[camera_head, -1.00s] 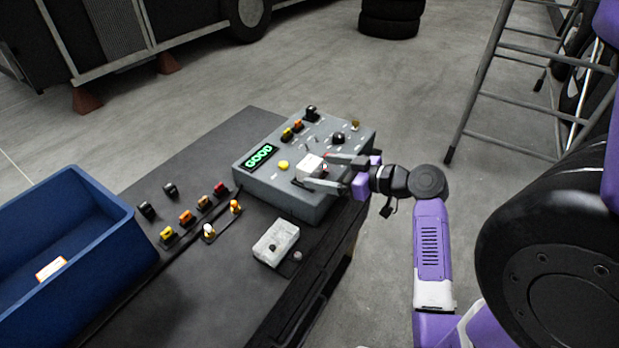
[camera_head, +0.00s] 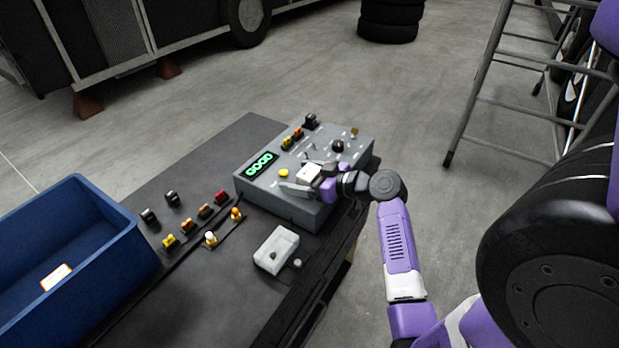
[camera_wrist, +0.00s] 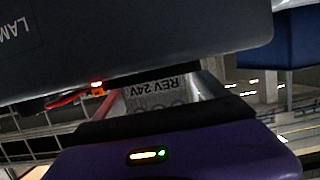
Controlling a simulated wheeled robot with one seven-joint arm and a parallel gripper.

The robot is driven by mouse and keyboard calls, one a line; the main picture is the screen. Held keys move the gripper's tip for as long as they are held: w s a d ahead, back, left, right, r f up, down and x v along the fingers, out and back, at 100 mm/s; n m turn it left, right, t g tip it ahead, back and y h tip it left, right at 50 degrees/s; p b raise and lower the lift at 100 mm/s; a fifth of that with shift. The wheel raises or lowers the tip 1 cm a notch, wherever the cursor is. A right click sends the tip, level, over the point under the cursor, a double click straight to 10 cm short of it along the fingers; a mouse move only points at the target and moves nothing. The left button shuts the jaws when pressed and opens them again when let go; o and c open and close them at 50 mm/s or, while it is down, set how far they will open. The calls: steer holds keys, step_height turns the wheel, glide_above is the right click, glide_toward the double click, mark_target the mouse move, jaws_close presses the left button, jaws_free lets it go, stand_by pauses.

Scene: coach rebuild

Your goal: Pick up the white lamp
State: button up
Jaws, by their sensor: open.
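A small lamp with a whitish top and an orange-yellow base (camera_head: 211,239) stands on the dark bench, in front of a row of coloured parts. It looks like the white lamp, but it is small in the picture. An orange lamp (camera_head: 236,214) stands just beyond it to the right. My gripper (camera_head: 302,181) is at the front right of the grey test box, to the right of both lamps and apart from them. It is open, with its fingers around or over a white block (camera_head: 308,173) on the box; contact cannot be told. No lamp is recognisable in the wrist view.
A pale grey box (camera_head: 276,250) sits near the bench's front edge. A blue bin (camera_head: 105,265) is at the left. Bare bench (camera_head: 205,300) lies in front of the lamps. A tyre (camera_head: 548,240) stands right.

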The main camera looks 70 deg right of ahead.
steer(key=shift+r, duration=0.1)
steer(key=c, duration=1.7)
